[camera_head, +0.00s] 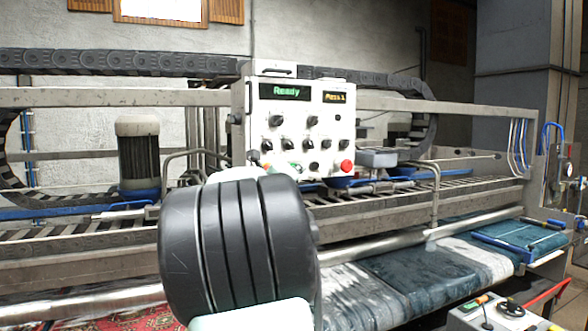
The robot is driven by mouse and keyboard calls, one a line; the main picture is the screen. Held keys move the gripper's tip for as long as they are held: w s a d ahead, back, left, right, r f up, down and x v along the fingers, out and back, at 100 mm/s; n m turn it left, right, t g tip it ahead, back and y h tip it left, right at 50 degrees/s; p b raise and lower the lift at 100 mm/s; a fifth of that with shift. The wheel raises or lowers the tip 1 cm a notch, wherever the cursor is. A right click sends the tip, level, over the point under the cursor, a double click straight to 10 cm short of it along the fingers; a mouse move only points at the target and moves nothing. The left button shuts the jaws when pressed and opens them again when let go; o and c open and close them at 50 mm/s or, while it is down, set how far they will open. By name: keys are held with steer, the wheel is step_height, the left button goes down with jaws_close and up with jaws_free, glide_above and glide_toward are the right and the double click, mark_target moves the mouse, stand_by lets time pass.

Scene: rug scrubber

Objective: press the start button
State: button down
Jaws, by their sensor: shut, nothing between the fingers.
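A white control panel (270,108) stands at the middle, with a green display (285,91) reading "Ready" and a smaller yellow display (335,98). Several black knobs and a red button (347,166) are on its face. A small greenish part (295,168) shows at the panel's lower edge, just above my arm; I cannot tell whether it is a button. No label marks the start button legibly. My dark arm link fills the lower middle and hides the area below the panel's left part. My gripper cannot be made out; the arm appears to hide it.
The rug machine's metal frame (100,247) runs across the view. A blue-grey rug (420,270) lies right of my arm, and a red patterned rug (140,319) at lower left. A second control box (470,314) stands at the lower right.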

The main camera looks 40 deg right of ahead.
steer(key=shift+w, duration=0.1)
steer(key=shift+w+d, duration=0.1)
steer(key=shift+w, duration=0.2)
